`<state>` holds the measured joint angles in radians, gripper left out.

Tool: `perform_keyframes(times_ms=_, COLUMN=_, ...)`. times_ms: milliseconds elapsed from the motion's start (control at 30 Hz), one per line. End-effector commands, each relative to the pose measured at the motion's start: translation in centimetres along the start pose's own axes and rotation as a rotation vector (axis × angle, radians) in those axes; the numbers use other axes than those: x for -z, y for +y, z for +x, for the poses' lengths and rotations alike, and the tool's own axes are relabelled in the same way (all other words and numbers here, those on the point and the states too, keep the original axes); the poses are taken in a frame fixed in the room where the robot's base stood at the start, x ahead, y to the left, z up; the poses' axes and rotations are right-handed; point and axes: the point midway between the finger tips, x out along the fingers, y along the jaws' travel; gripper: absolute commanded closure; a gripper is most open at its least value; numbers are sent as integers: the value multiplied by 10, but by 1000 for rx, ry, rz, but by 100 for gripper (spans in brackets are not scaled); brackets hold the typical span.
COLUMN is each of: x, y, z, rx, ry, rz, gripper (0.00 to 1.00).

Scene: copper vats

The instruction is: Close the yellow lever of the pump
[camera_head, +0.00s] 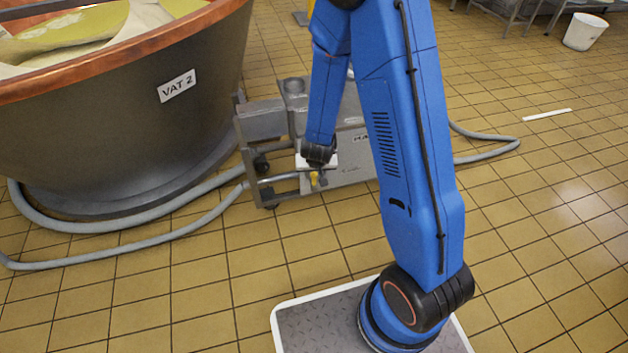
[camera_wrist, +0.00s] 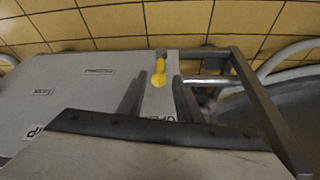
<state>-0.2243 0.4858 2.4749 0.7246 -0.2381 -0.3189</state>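The pump (camera_head: 262,122) is a grey metal unit on a frame beside the vat. Its yellow lever (camera_head: 314,179) shows small in the head view, just below my gripper (camera_head: 318,163). In the wrist view, the yellow lever (camera_wrist: 158,73) stands out from the light grey pump panel (camera_wrist: 85,80), near the panel's far edge. My gripper's two dark fingers (camera_wrist: 159,84) are apart, one on each side of the lever's line. The lever's rounded yellow end lies near the gap between the fingertips. I cannot tell whether either finger touches it. In the head view my arm hides part of the pump.
The large copper-rimmed vat (camera_head: 110,130), labelled VAT 2, stands left of the pump. Grey hoses (camera_head: 110,250) run along the tiled floor on both sides. A metal pipe (camera_wrist: 208,80) lies right of the lever. A white bucket (camera_head: 585,32) stands far right; the right floor is mostly clear.

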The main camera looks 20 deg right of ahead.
Motion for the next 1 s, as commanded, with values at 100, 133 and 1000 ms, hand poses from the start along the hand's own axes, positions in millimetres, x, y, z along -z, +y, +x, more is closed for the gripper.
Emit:
perform_keyframes(times_ms=100, x=0, y=1, z=15, rx=-2, ry=-1, rz=0, gripper=68)
perform_keyframes(times_ms=133, x=0, y=0, z=18, rx=-2, ry=-1, rz=-1, gripper=68)
perform_keyframes(times_ms=1000, x=0, y=0, z=82, rx=0, ry=0, rz=0, gripper=68)
